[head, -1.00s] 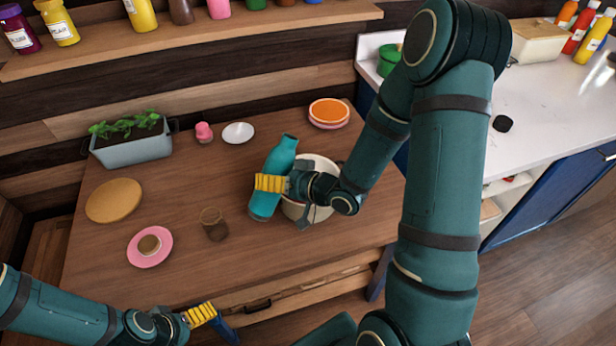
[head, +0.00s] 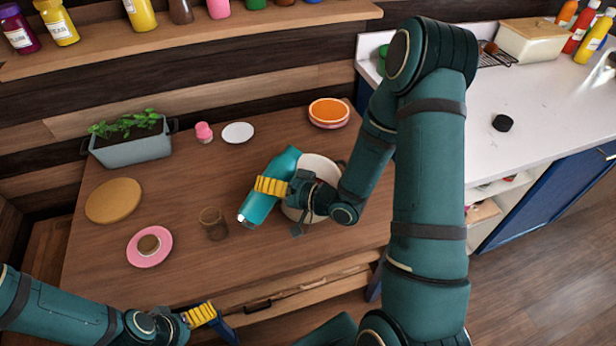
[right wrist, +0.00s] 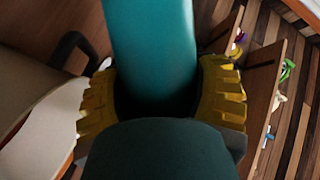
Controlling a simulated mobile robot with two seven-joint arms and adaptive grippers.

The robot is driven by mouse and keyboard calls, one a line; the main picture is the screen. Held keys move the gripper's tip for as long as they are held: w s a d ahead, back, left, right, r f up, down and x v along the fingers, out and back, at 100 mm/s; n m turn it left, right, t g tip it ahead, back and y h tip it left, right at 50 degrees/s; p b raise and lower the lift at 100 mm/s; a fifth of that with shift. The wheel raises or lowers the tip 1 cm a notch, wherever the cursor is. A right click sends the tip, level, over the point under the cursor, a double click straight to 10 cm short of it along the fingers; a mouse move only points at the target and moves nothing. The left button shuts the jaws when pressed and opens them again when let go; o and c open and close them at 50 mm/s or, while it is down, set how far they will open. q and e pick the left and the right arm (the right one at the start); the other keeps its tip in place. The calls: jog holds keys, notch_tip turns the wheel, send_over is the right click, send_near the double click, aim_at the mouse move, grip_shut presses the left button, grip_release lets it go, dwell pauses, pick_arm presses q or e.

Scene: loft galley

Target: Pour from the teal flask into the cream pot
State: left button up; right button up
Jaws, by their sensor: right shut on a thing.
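The teal flask (head: 258,207) is tilted above the table beside the cream pot (head: 322,166), its upper end leaning right toward the pot's rim. My right gripper (head: 271,186) is shut around the flask's middle. In the right wrist view, the flask (right wrist: 152,45) stands between the yellow finger pads (right wrist: 160,95). The pot is partly hidden by my right gripper and arm; its cream side (right wrist: 30,130) and a dark handle show at the left in the wrist view. I see no liquid flowing. My left gripper (head: 202,314) is low by the table's front edge, its opening unclear.
A brown glass (head: 213,223) stands left of the flask. A pink plate (head: 149,258), a cork mat (head: 113,201), a planter (head: 131,149), a pink shaker (head: 204,132), a white dish (head: 238,132) and an orange-topped plate stack (head: 329,112) are on the table. The front middle is clear.

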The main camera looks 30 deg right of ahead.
jog(key=shift+a+f+m+y+b, duration=0.3)
jog(key=shift+f+m+b, duration=0.1)
jog(key=shift+f+m, duration=0.25)
dwell(0.4)
jog(key=shift+s+a+r+m+t+y, duration=0.2)
jog(key=shift+m+t+y, duration=0.1)
jog(key=shift+m, duration=0.45)
dwell(0.4)
jog(key=shift+w+d+m+t, duration=0.25)
jog(key=shift+d+m+t, duration=0.05)
jog(key=shift+d+m, duration=0.45)
dwell(0.4)
jog(key=shift+r+m+t+y, duration=0.1)
jog(key=shift+m+t+y, duration=0.3)
jog(key=shift+m, duration=0.55)
dwell(0.5)
jog(key=shift+w+d+m+t, duration=0.1)
jog(key=shift+d+m+t, duration=0.1)
jog(key=shift+m, duration=0.45)
jog(key=shift+d+m+t, duration=0.15)
jog(key=shift+m+t, duration=0.05)
jog(key=shift+m, duration=0.45)
dwell(1.9)
